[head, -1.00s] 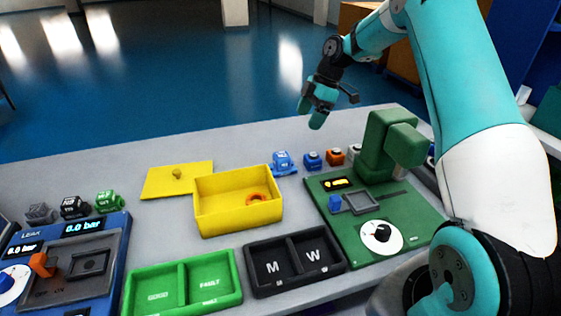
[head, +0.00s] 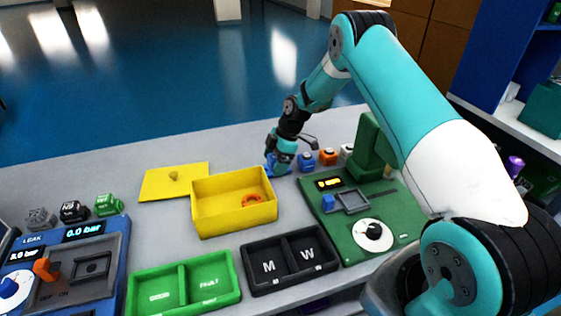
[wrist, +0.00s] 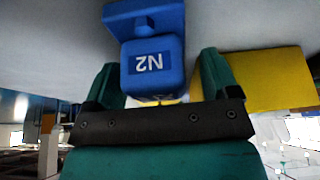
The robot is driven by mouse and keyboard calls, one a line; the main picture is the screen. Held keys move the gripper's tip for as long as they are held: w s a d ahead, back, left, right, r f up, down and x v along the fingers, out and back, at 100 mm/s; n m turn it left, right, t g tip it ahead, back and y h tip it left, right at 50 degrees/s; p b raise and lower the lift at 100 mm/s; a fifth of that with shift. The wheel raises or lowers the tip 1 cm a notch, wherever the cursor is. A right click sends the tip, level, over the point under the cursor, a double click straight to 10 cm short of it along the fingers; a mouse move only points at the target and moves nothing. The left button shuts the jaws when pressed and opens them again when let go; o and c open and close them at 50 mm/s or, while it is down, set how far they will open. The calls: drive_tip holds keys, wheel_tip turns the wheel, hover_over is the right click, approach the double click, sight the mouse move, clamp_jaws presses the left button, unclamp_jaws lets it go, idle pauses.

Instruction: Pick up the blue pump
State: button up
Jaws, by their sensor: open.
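The blue pump (head: 281,166) stands on the grey table just behind the yellow box, partly hidden by my gripper in the head view. In the wrist view the blue pump (wrist: 152,55) shows an upside-down "N2" label and lies between and beyond my fingertips. My gripper (head: 279,155) is down at the pump. In the wrist view its two teal fingers (wrist: 157,85) are apart, one on each side of the pump's lower part, with a gap showing on the right side. Whether the left finger touches the pump is unclear.
The yellow box (head: 233,208) holds an orange ring (head: 252,200). Its yellow lid (head: 174,181) lies to the left. A small blue part (head: 306,161) and an orange part (head: 328,157) stand close right of the pump. A green tester (head: 370,150) is further right.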

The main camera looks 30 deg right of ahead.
drive_tip(key=shift+a+f, duration=0.1)
drive_tip(key=shift+c, duration=0.2)
drive_tip(key=c, duration=1)
drive_tip(key=shift+c, duration=0.2)
